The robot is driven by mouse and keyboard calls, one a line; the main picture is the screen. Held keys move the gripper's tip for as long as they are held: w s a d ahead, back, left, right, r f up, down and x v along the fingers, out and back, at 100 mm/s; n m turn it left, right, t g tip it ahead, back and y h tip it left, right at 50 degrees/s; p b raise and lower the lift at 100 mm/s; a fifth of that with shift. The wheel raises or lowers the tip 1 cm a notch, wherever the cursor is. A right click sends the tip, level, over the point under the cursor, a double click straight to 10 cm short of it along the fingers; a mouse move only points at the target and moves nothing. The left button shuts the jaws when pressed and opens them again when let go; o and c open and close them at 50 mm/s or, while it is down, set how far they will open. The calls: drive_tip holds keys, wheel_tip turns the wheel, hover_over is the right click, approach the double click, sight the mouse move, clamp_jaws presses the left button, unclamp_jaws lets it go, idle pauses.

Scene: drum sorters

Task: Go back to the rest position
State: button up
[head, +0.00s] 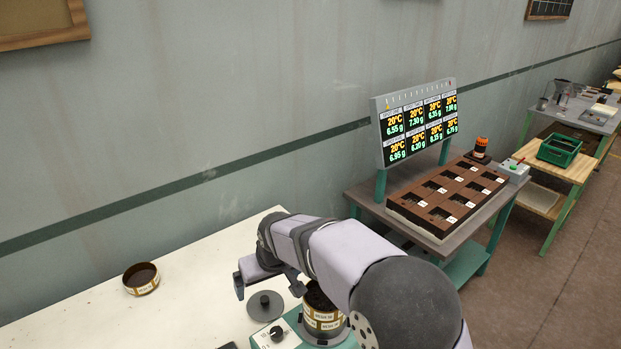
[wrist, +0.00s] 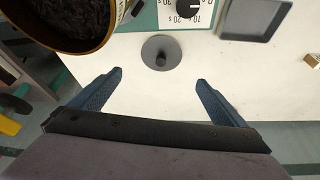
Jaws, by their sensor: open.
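My gripper (wrist: 159,82) is open and empty, with its two blue fingertips apart above the white table in the wrist view. In the head view my arm reaches over the table and the gripper (head: 262,280) is partly hidden by its own links. A round grey lid with a knob (wrist: 160,53) lies on the table ahead of the fingers, not between them. The same grey lid shows in the head view (head: 265,306). A drum with dark contents (wrist: 62,18) stands at the upper left of the wrist view, and in the head view the drum (head: 322,317) is partly behind my arm.
A green device with a dial (head: 277,334) is beside the drum. A shallow labelled tin (head: 141,279) sits left on the white table (head: 75,311). A brown compartment tray (head: 446,193) and a display panel (head: 418,122) stand on the bench to the right. The table's left part is mostly clear.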

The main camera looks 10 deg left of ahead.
drive_tip(key=s+d+r+t+b, duration=0.1)
drive_tip(key=d+r, duration=0.2)
drive_tip(key=s+d+r+t, duration=0.1)
drive_tip(key=d+r, duration=0.2)
drive_tip(key=r, duration=0.1)
drive_tip(key=d+r+b, duration=0.1)
drive_tip(key=d+r, duration=0.2)
drive_tip(key=r, duration=0.1)
drive_tip(key=shift+s+r+m+t+b, duration=0.2)
drive_tip(key=shift+s+m+t+b, duration=0.1)
drive_tip(key=shift+s+m+t, duration=0.1)
drive_tip(key=s+d+f+m+g+h+p, duration=0.1)
drive_tip(key=s+d+f+m+g, duration=0.2)
drive_tip(key=s+d+f, duration=0.5)
drive_tip(key=s+d+f+m+g+h+p, duration=0.1)
drive_tip(key=s+d+f+m+g+p, duration=0.1)
drive_tip(key=s+d+f, duration=0.6)
drive_tip(key=s+d+m+g, duration=0.1)
drive_tip(key=s+d, duration=0.3)
drive_tip(key=d, duration=0.2)
drive_tip(key=shift+s+g+h, duration=0.15)
drive_tip(key=shift+g+h, duration=0.15)
